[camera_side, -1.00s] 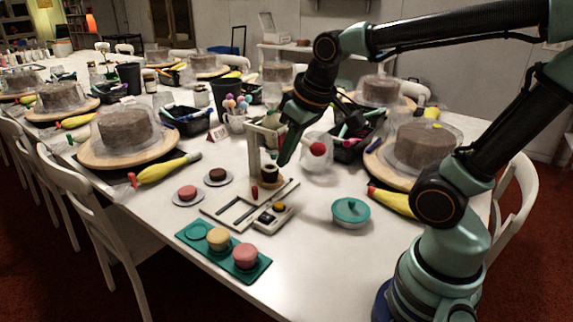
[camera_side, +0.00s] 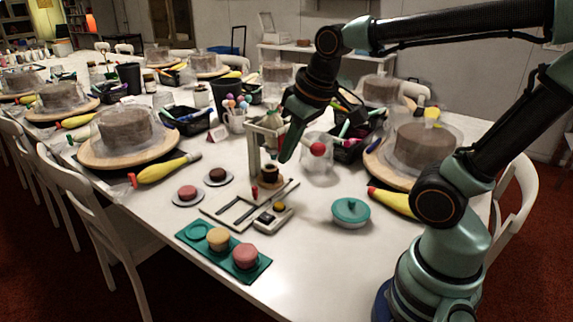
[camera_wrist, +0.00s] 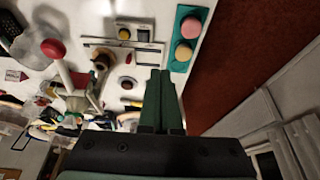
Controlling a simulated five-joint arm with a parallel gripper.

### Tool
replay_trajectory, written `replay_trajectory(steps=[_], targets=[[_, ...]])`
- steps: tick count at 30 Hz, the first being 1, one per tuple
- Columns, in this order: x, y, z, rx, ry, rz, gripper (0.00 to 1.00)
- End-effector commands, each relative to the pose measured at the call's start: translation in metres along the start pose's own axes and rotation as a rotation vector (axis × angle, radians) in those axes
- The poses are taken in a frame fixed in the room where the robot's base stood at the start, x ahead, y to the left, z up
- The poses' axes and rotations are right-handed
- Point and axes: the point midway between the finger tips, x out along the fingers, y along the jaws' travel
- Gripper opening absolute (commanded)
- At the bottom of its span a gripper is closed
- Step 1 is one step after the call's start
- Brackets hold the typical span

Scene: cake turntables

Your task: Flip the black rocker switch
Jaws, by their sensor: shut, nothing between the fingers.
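The black rocker switch (camera_side: 266,217) sits on a small pale control box on the table, beside a yellow button (camera_side: 279,207). In the wrist view the switch (camera_wrist: 143,36) shows as a dark patch near the top, and the yellow button (camera_wrist: 124,33) is left of it. My gripper (camera_side: 284,158) is shut and empty, pointing down above the table behind the box, apart from the switch. In the wrist view the closed fingers (camera_wrist: 160,73) point up the picture toward the box. Which way the rocker is tipped is too small to tell.
A pale stand (camera_side: 254,150) with a dark cup rises close beside my gripper. Cakes under clear covers stand farther off.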

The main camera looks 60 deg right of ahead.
Motion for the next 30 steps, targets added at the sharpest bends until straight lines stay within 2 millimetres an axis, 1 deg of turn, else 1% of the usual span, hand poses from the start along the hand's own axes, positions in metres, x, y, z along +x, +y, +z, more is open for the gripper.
replay_trajectory(steps=[3,8,15,21,24,30], targets=[[0.011,0.007,-0.012,0.0,-0.069,0.005,0.0],[0.028,0.017,-0.027,-0.001,-0.153,0.007,0.0],[0.061,0.034,-0.044,0.0,-0.273,0.002,0.0],[0.088,0.046,-0.051,0.0,-0.353,-0.006,0.0],[0.096,0.049,-0.053,0.001,-0.377,-0.009,0.0],[0.103,0.052,-0.054,0.0,-0.394,-0.012,0.0]])
